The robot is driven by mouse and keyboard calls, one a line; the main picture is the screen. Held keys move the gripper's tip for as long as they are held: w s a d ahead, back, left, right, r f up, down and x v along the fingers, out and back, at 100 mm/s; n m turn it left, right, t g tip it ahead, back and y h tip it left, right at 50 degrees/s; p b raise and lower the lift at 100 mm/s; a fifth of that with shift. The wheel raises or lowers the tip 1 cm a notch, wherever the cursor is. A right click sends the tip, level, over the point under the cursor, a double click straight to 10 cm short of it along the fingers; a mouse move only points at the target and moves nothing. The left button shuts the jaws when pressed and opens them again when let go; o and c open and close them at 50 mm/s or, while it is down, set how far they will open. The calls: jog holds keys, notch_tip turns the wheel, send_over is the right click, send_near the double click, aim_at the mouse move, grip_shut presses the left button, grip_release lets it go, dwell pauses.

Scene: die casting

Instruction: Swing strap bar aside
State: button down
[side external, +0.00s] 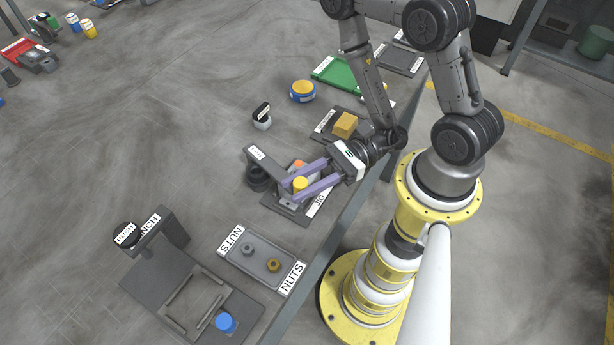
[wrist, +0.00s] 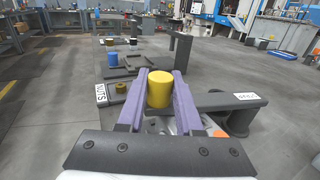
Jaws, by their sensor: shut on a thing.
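The strap bar (side external: 268,163) is a dark grey flat bar with a white label at its far-left end, lying over the jig plate (side external: 285,207). In the wrist view the strap bar (wrist: 215,101) runs to the right from between my fingers. A yellow cylindrical knob (side external: 300,184) stands upright at its near end. My gripper (side external: 302,186) has its two purple fingers on either side of the knob, shut on it; the knob (wrist: 159,88) also shows between the fingers in the wrist view. An orange part (side external: 298,164) shows partly behind the fingers. The casting under the bar is mostly hidden.
A tray with a yellow block (side external: 345,124), a green tray (side external: 335,75) and a round button (side external: 302,91) are on the other side.

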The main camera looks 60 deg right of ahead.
dwell(0.3)
jog(key=c, duration=0.6)
grip_release()
jog(key=shift+v, duration=3.7)
